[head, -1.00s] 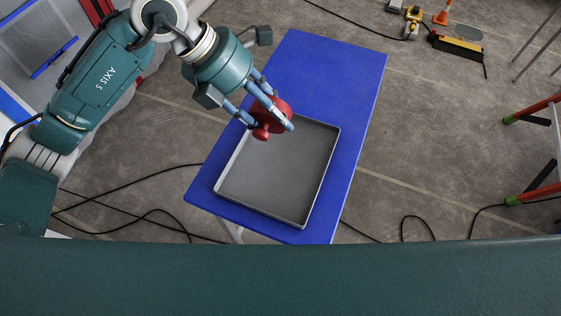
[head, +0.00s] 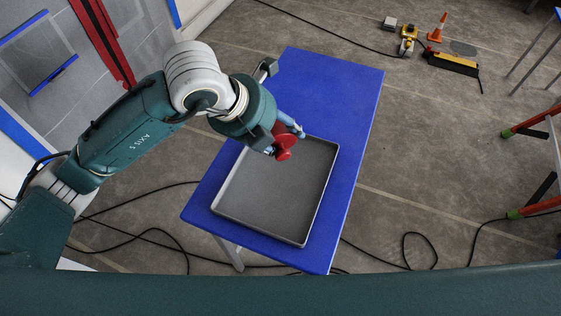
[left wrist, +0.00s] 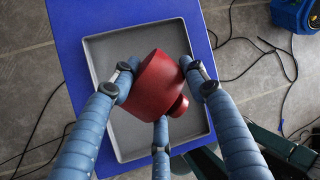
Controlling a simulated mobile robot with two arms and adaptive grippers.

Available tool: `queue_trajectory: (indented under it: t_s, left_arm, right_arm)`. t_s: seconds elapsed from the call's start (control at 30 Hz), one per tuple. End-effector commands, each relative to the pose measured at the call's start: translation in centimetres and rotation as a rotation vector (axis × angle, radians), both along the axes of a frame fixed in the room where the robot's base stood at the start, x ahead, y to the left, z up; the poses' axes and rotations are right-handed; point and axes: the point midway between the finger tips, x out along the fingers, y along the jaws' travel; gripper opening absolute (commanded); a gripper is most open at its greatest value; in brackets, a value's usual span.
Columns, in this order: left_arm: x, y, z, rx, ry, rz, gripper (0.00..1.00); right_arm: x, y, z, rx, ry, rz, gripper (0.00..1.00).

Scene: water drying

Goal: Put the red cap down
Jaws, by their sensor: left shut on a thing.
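The red cap (head: 284,143) is held in my left gripper (head: 284,134). In the left wrist view the red cap (left wrist: 155,86) sits between the three blue fingers of the gripper (left wrist: 160,90), with its small knob pointing to the lower right. The grey tray (head: 228,201) lies on the blue table (head: 325,85). The cap is over the far part of the tray in the head view. How high it is above the tray floor is hard to tell. The tray looks empty. My right gripper is not in view.
The blue table top is bare behind the tray. Black cables (head: 150,228) lie on the floor around the table. An orange cone (head: 437,28) and yellow-black equipment (head: 452,64) stand at the far right. A red and green frame (head: 535,130) is at the right edge.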

Motion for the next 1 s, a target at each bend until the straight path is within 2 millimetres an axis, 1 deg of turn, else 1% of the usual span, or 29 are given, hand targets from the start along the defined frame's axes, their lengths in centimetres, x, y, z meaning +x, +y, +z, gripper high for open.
queue_trajectory:
  t_s: [0.03,0.1,0.2,0.3,0.43,0.63,0.77,1.0]
  left_arm:
    - [-0.1,0.1,-1.4,0.002,0.007,0.001,0.13]
    - [-0.2,0.1,-3.2,0.002,0.008,0.001,0.13]
    - [-0.1,0.0,-5.2,0.001,0.004,0.0,0.13]
    - [0.0,0.0,-6.4,0.0,0.002,0.0,0.13]
    - [0.0,0.0,-7.3,0.0,0.0,-0.001,0.13]
    - [-0.1,0.0,-10.4,0.001,0.004,0.0,0.13]
    - [0.0,0.0,-11.2,0.0,0.0,-0.001,0.13]
    - [0.0,0.0,-11.3,0.0,-0.001,-0.002,0.13]
  right_arm:
    - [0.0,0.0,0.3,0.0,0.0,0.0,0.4]
    - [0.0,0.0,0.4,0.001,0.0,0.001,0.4]
    - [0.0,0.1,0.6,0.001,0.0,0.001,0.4]
    - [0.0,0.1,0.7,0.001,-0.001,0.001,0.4]
    - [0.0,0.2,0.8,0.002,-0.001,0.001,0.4]
    - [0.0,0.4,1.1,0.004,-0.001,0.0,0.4]
    - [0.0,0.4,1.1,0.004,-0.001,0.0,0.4]
    - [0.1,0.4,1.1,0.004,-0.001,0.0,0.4]
